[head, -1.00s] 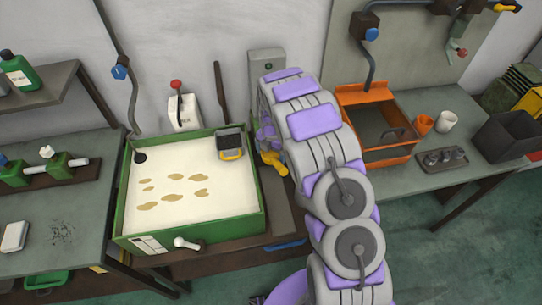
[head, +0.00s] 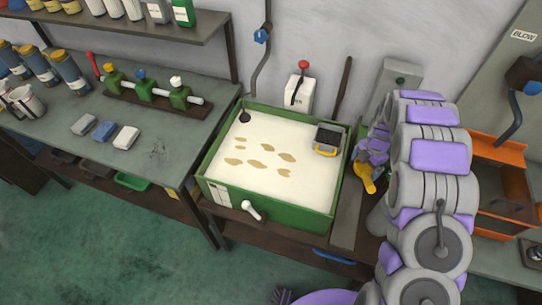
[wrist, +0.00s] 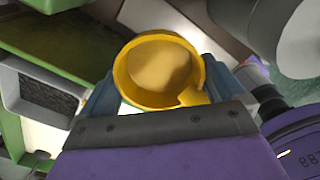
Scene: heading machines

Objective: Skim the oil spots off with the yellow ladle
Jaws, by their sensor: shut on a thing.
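The yellow ladle (wrist: 160,70) is between the two fingers of my gripper (wrist: 158,90) in the wrist view, its round bowl facing the camera. In the head view the yellow ladle (head: 368,180) and my gripper (head: 375,150) are just right of the green tank (head: 285,215), partly hidden by my arm. The gripper is shut on the ladle. The tank holds a pale liquid with several tan oil spots (head: 262,163) spread across its middle. The ladle is outside the tank, beside its right wall.
A dark mesh basket with a yellow handle (head: 327,140) sits at the tank's back right corner. A white box with a red knob (head: 299,93) stands behind the tank. An orange tray (head: 500,185) is on the right bench. A workbench (head: 190,150) stands left.

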